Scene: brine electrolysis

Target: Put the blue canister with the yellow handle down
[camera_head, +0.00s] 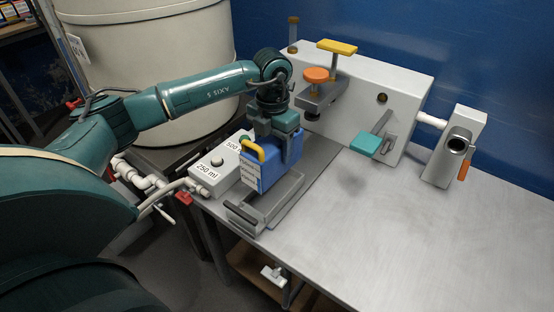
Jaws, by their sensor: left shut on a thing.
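The blue canister (284,172) with a yellow handle (254,148) and a white label is near the front left of the metal table. My left gripper (284,147) is shut on the canister from above. The canister is upright, over or on a grey metal stand (265,208) with a dark front bar. I cannot tell whether its base touches the stand. The gripper fingers partly hide its top. My right gripper is not in view.
A white dispenser box (216,170) marked 250 ml and 500 stands just left of the canister. Behind is a white machine (362,95) with an orange knob (316,74), a yellow lever (337,46) and a teal lever (366,144). The table's right side (400,230) is clear.

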